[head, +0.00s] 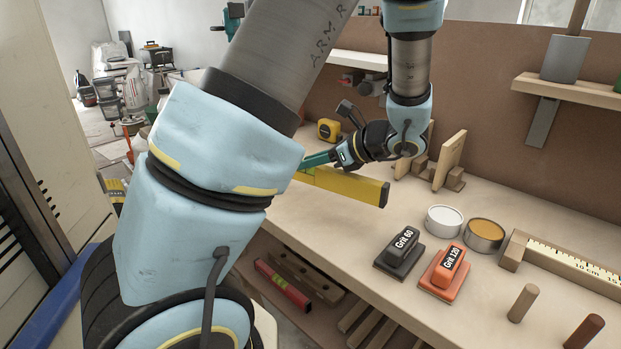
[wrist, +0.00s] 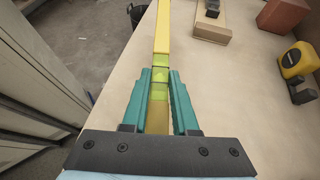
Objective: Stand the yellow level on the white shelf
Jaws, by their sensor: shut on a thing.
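The yellow level (head: 345,185) is a long bar held roughly horizontal above the workbench, partly hidden behind my arm in the head view. My gripper (head: 315,162) is shut on it. In the wrist view, the teal fingers of my gripper (wrist: 160,80) close on both sides of the yellow level (wrist: 162,35), near its greenish vials, and the bar reaches away past the fingertips. A pale shelf (head: 358,61), which looks like the white shelf, is on the brown back panel behind my arm. Much of it is hidden.
Two sanding blocks, black (head: 399,252) and orange (head: 444,272), two round tins and a wooden ruler holder (head: 560,262) occupy the bench's right. A yellow tape measure (head: 328,129) and wooden uprights (head: 449,160) stand toward the back. A wooden shelf (head: 570,90) is at right. A red level (head: 283,285) lies below.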

